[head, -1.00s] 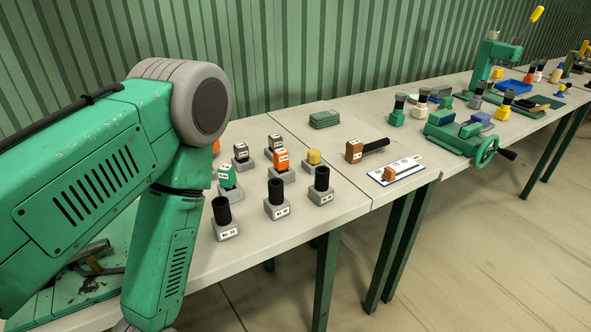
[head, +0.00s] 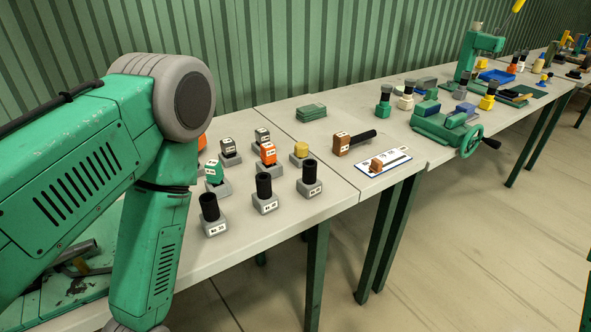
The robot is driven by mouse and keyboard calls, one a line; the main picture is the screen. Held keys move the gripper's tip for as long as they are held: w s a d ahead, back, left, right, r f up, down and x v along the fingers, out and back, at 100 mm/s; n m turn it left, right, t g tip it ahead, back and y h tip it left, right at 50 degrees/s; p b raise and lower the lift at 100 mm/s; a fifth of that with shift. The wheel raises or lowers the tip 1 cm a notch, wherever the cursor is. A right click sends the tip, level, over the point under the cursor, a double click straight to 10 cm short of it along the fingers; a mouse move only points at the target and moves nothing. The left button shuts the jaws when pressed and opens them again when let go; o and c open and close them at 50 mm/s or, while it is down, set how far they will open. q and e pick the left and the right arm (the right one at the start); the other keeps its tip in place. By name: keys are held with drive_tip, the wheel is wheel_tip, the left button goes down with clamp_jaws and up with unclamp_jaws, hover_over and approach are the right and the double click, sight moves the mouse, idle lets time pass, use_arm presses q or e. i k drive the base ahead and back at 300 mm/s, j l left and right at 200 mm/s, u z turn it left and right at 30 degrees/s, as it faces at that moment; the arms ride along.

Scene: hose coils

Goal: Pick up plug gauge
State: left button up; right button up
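Several grey bases stand on the near table, with coloured or black tops and small labels. Three have upright black cylinders: the left black piece (head: 210,208), the middle black piece (head: 264,187) and the right black piece (head: 311,173). A brown block with a black rod (head: 352,141) lies farther right. I cannot tell which of these is the plug gauge, as the labels are too small to read. My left arm fills the left side and hides part of the table. Neither of my grippers shows.
A white card (head: 381,164) with a brown-headed tool lies near the front edge. A green vise (head: 447,129) and a green press (head: 478,50) stand farther along the tables. Green stacked plates (head: 311,113) lie at the back.

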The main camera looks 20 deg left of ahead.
sight(268, 156)
drive_tip(key=i+l+u, duration=0.1)
drive_tip(key=u, duration=0.3)
drive_tip(key=l+u, duration=0.4)
drive_tip(key=i+j, duration=0.05)
drive_tip(key=j, duration=0.05)
